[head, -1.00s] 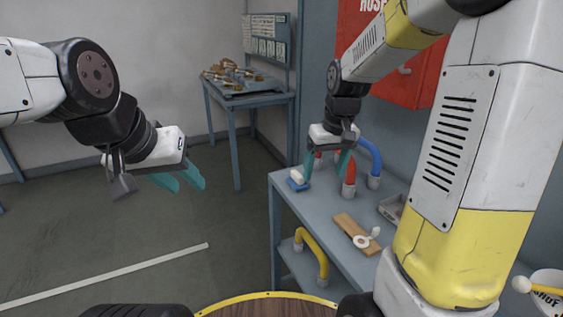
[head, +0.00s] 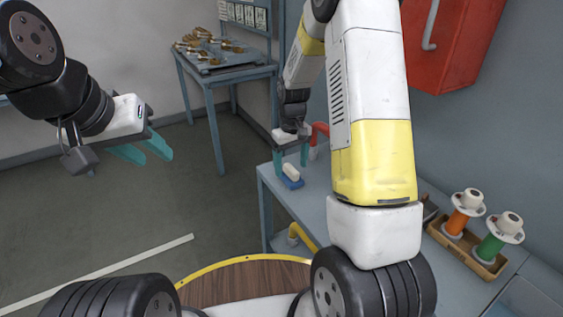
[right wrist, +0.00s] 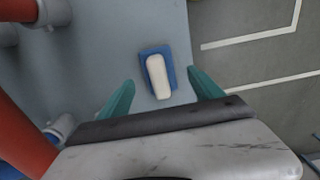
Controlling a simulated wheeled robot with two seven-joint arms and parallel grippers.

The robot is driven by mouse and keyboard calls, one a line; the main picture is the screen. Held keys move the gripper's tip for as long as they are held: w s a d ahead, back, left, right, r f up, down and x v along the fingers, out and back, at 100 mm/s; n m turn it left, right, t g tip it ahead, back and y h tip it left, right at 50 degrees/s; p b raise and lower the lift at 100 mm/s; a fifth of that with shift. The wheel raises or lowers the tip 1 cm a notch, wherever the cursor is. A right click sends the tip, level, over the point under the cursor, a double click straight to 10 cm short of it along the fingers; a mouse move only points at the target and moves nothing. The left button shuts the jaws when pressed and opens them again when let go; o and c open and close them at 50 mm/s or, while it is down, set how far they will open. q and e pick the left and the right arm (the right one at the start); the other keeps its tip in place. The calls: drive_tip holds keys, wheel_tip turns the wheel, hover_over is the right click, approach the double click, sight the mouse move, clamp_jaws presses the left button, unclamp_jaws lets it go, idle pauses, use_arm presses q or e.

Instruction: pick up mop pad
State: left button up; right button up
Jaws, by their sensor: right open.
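The mop pad, a small blue block with a white top (head: 291,178), lies on the grey-blue table near its left edge. It also shows in the right wrist view (right wrist: 158,76), just beyond the fingers and roughly between their lines. My right gripper (head: 291,160) is open, with teal fingers pointing down close above the pad; in the right wrist view its fingertips (right wrist: 161,80) stand on either side, apart from the pad. My left gripper (head: 155,158) is open and empty in the air above the floor at left.
A wooden tray (head: 470,255) with orange and green white-topped items stands at right. A side table (head: 225,76) with brass parts is at the back. A red cabinet (head: 455,45) hangs on the wall.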

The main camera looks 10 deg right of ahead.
sight(291, 168)
wheel_tip(291, 168, down, 4)
drive_tip(key=shift+w+d+f, duration=0.1)
drive_tip(key=c, duration=1.4)
drive_tip(key=shift+c, duration=0.2)
drive_tip(key=shift+r, duration=0.6)
wheel_tip(291, 168, up, 2)
drive_tip(key=shift+r, duration=0.15)
drive_tip(key=s+a+r, duration=0.1)
drive_tip(key=s, duration=1.5)
drive_tip(key=shift+a+r, duration=0.25)
drive_tip(key=shift+a, duration=0.1)
